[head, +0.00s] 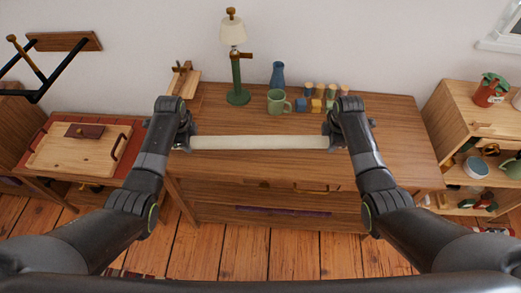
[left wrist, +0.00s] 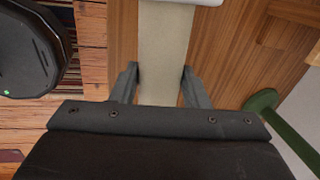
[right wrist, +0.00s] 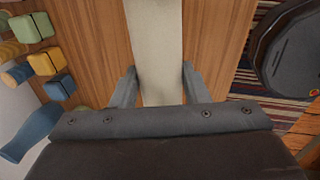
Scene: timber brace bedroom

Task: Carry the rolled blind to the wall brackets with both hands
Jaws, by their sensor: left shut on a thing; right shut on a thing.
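The rolled blind (head: 260,142) is a long cream roll held level across the front part of the wooden desk top. My left gripper (head: 187,142) is shut on its left end and my right gripper (head: 331,140) on its right end. In the left wrist view the blind (left wrist: 163,50) runs between the two fingers, and in the right wrist view the blind (right wrist: 155,45) does too. A wooden board with black arms (head: 38,95) is on the wall at the upper left, with a wooden rod by it. I cannot tell if these are the brackets.
A red-topped table (head: 115,127) stands left, a shelf unit (head: 440,113) right.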

